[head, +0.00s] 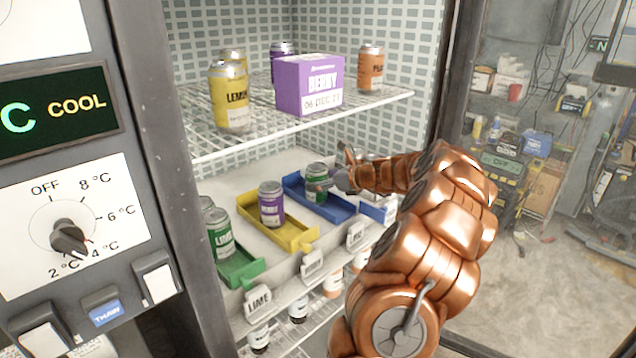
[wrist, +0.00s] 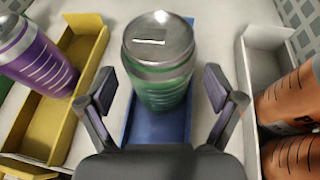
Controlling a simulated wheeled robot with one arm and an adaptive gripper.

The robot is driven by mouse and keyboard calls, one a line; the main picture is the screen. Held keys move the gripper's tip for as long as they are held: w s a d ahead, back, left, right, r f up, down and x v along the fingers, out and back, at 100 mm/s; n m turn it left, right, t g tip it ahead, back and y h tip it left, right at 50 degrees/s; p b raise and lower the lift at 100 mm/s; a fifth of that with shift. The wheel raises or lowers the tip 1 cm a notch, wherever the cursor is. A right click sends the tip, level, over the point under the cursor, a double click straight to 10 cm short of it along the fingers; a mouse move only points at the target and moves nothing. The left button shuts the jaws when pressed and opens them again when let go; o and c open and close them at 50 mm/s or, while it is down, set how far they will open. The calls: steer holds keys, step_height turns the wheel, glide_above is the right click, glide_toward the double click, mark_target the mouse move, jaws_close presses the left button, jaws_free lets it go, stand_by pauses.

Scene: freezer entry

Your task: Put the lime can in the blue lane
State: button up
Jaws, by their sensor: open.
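A green lime can (head: 316,182) stands upright in the blue lane (head: 330,207) in the head view. In the wrist view the can (wrist: 160,88) sits over the blue lane floor (wrist: 158,128). My gripper (head: 343,172) is open at the can. Its two fingers (wrist: 159,92) lie on either side of the can's near part, with a visible gap on both sides. The front of the blue lane is clear. More green lime cans (head: 222,236) stand in the green lane (head: 243,268) at the left.
A purple can (head: 271,204) stands in the yellow lane (head: 291,237), left of the blue lane. A white lane (wrist: 243,70) with orange cans (wrist: 292,110) lies to the right. The wire shelf (head: 262,132) above holds a purple box (head: 308,84) and several cans.

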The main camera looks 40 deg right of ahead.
steer(key=b+v, duration=0.1)
steer(key=v, duration=0.9)
steer(key=shift+s+b, duration=0.2)
steer(key=shift+b, duration=0.15)
